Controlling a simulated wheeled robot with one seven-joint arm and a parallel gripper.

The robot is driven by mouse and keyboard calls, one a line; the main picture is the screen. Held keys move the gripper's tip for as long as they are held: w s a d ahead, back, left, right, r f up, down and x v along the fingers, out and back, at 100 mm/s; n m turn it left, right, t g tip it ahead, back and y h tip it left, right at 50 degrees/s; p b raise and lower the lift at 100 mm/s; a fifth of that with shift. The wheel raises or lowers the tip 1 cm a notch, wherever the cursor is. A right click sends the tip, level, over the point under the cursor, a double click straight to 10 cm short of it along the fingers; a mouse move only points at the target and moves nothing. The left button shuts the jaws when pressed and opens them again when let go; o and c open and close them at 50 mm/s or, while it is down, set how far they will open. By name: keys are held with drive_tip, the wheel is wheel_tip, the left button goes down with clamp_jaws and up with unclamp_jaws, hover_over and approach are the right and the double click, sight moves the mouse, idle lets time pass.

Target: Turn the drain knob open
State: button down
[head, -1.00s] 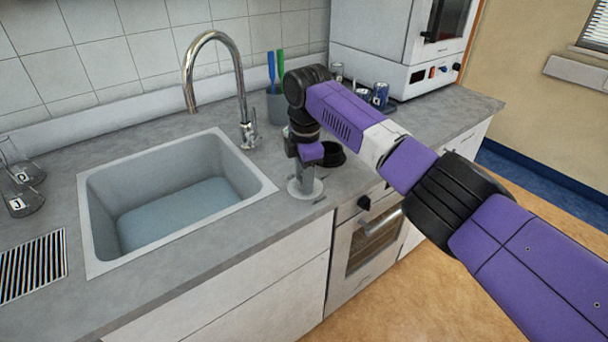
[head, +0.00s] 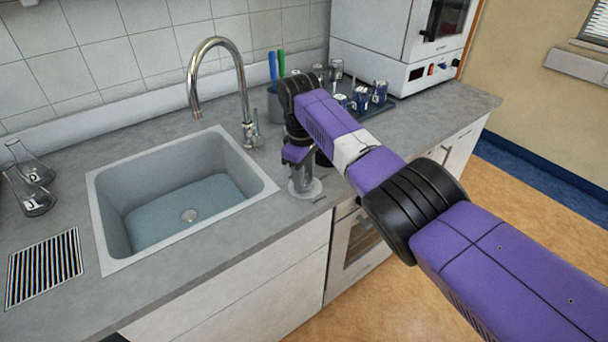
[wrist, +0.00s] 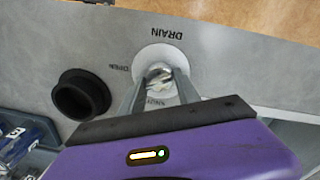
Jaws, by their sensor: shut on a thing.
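The drain knob (wrist: 160,82) is a small pale knob on a round white plate (wrist: 178,55) set in the grey counter, right of the sink. The word DRAIN is printed above the plate in the wrist view, with small lettering at its left that seems to read OPEN. My gripper (wrist: 159,74) points down and is shut on the knob, one finger on each side. In the head view my gripper (head: 302,180) stands over the plate and hides the knob. I cannot tell the knob's exact angle.
A black round stopper-like piece (wrist: 82,94) stands on the counter close beside the knob. A chrome faucet (head: 249,132) rises behind the sink. Labelled jars (head: 378,92) stand to the right at the back. Flasks (head: 35,195) and a striped mat (head: 45,266) are at the left.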

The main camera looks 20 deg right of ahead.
drive_tip(key=m+b, duration=0.1)
drive_tip(key=m, duration=0.3)
drive_tip(key=shift+f, duration=0.15)
drive_tip(key=shift+m+g+b, duration=0.3)
drive_tip(key=shift+m, duration=0.9)
drive_tip(key=c, duration=0.9)
unclamp_jaws()
drive_tip(key=shift+a, duration=0.1)
drive_tip(key=shift+r, duration=0.2)
